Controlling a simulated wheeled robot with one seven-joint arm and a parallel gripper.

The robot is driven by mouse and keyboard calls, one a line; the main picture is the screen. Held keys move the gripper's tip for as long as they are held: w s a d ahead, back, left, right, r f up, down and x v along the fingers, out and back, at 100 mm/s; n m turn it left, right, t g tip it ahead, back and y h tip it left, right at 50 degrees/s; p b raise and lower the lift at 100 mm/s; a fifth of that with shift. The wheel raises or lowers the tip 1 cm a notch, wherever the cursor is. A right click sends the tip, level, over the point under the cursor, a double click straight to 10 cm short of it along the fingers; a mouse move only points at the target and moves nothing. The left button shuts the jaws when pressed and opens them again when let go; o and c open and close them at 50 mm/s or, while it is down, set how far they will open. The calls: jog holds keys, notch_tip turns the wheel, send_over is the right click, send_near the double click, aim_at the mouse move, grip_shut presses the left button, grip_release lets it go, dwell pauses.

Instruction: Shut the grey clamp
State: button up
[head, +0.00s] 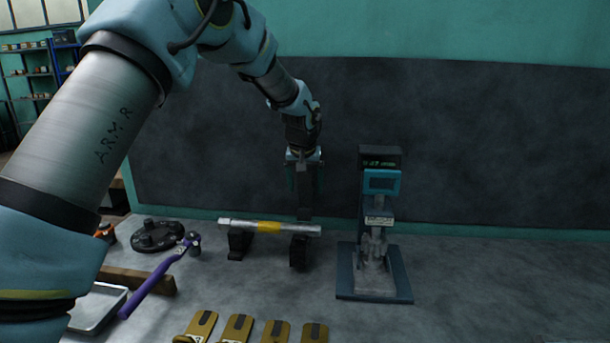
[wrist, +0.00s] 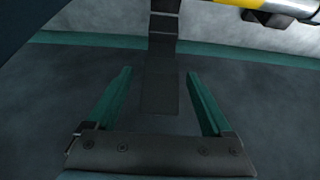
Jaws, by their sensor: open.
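The grey clamp (head: 304,205) is at the right-hand stand under a metal bar. Its dark arm stands upright above the bar, so the clamp looks open. My gripper (head: 305,184) is above the bar, with its two teal fingers on either side of the upper part of that arm. In the wrist view my gripper (wrist: 158,74) is open, and the clamp arm (wrist: 160,88) shows between the fingers with a gap on each side. I cannot tell how the arm and fingers line up in depth. The clamp's lower end is small and dark in the head view.
The metal bar (head: 240,225) with a yellow band rests across two black stands. A teal-and-grey device with a display (head: 381,184) stands close on the right. A purple-handled tool (head: 150,287), a black round base (head: 157,235) and several brass pieces (head: 237,327) lie nearby. The bench's right side is clear.

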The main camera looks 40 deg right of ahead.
jog(key=shift+c, duration=0.3)
grip_shut()
jog(key=shift+c, duration=1.7)
grip_release()
jog(key=shift+f, duration=0.1)
jog(key=shift+s+a+f+b, duration=0.2)
jog(key=shift+s+a+b, duration=0.5)
jog(key=shift+s+a, duration=0.2)
jog(key=shift+s+a+f+b, duration=0.2)
jog(key=shift+s+a+b, duration=0.6)
jog(key=shift+s, duration=0.15)
jog(key=shift+s+a+f+b, duration=0.2)
jog(key=shift+s+a+b, duration=0.45)
jog(key=shift+s+a, duration=0.25)
